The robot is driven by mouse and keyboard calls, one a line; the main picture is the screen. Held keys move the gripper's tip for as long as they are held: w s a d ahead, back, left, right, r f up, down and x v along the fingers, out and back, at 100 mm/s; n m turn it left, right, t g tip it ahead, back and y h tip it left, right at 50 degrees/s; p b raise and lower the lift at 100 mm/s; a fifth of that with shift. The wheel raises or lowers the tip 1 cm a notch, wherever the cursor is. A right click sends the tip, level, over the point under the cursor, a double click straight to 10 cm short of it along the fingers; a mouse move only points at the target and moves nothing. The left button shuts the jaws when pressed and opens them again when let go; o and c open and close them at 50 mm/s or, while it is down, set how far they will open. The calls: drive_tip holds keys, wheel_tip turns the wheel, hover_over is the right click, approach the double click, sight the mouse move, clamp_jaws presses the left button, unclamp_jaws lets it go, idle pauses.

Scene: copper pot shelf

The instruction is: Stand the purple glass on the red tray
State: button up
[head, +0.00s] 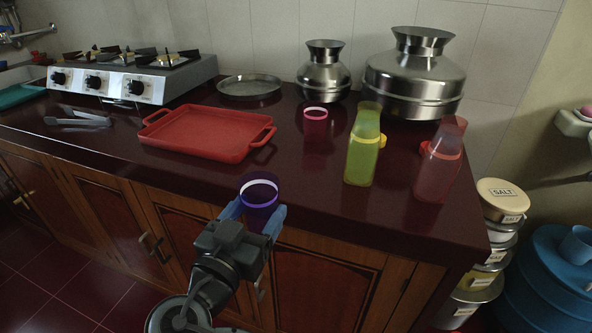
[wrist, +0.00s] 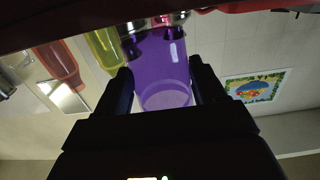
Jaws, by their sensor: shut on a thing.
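My gripper (head: 252,215) is shut on the purple glass (head: 259,192), with a blue finger on each side of it. The glass is upright in the head view, at the counter's front edge. In the wrist view the purple glass (wrist: 162,72) fills the space between the two dark fingers (wrist: 160,88). The red tray (head: 205,134) lies on the counter, behind and to the left of the glass. The tray looks empty, and the glass is apart from it.
A pink glass (head: 315,122), a green bottle (head: 362,150) and a red bottle (head: 438,158) stand right of the tray. Steel pots (head: 324,75) and a round steel plate (head: 249,87) are behind. Tongs (head: 78,118) and a stove (head: 130,78) are at left.

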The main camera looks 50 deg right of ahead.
drive_tip(key=p+x, duration=0.2)
drive_tip(key=x, duration=1.6)
drive_tip(key=shift+f, duration=0.2)
drive_tip(key=o, duration=1.1)
drive_tip(key=shift+r+p, duration=0.25)
drive_tip(key=shift+p, duration=0.4)
